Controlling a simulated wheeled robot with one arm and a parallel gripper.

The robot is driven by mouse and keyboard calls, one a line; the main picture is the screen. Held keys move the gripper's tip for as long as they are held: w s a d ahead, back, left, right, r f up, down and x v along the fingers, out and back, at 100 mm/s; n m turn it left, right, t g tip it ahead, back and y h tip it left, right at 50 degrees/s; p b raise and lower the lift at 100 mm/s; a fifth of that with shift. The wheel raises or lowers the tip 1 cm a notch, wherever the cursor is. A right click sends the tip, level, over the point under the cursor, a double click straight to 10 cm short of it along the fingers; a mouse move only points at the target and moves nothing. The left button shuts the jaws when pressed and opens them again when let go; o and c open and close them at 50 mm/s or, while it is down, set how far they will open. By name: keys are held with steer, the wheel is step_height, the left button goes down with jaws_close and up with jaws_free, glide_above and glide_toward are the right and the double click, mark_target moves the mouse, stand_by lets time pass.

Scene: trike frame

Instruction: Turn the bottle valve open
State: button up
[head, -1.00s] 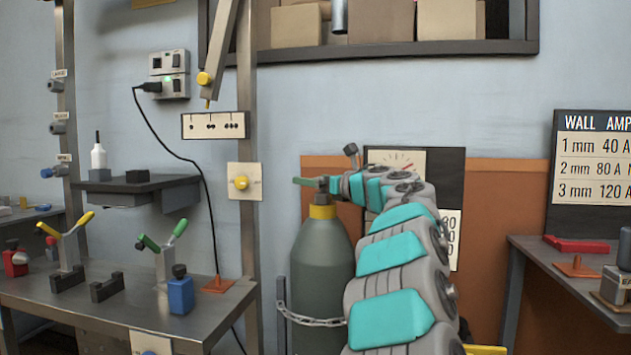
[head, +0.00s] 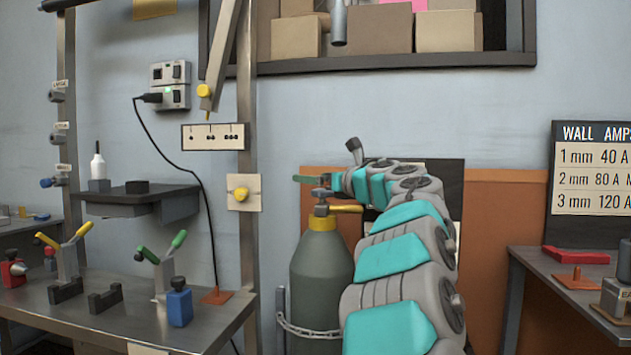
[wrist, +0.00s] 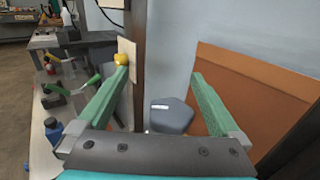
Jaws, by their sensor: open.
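The dark green-grey gas bottle (head: 322,265) stands upright against the wall, with a yellow collar at its neck. Above the collar is a grey valve (head: 321,207), with a yellow lever (head: 347,209) pointing right. My gripper (head: 306,180) is just above the valve, its green fingers pointing left and apart from it. In the wrist view my gripper (wrist: 160,72) is open, with nothing held between its fingers. A blue-grey shape with a white label (wrist: 170,115) shows beyond and between the fingers; I cannot tell what it is. My arm hides part of the wall behind.
A chain (head: 308,330) runs round the bottle. A metal post (head: 247,150) with a yellow knob plate (head: 242,193) stands left of it. A bench (head: 130,310) with clamps is at the left, another table (head: 560,280) at the right. A shelf (head: 400,50) hangs above.

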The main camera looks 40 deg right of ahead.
mark_target(317, 194)
steer(key=s+a+r, duration=0.1)
steer(key=s+a, duration=0.5)
steer(key=s, duration=0.5)
steer(key=shift+a+b, duration=0.2)
steer(key=shift+b, duration=0.1)
steer(key=shift+r, duration=0.15)
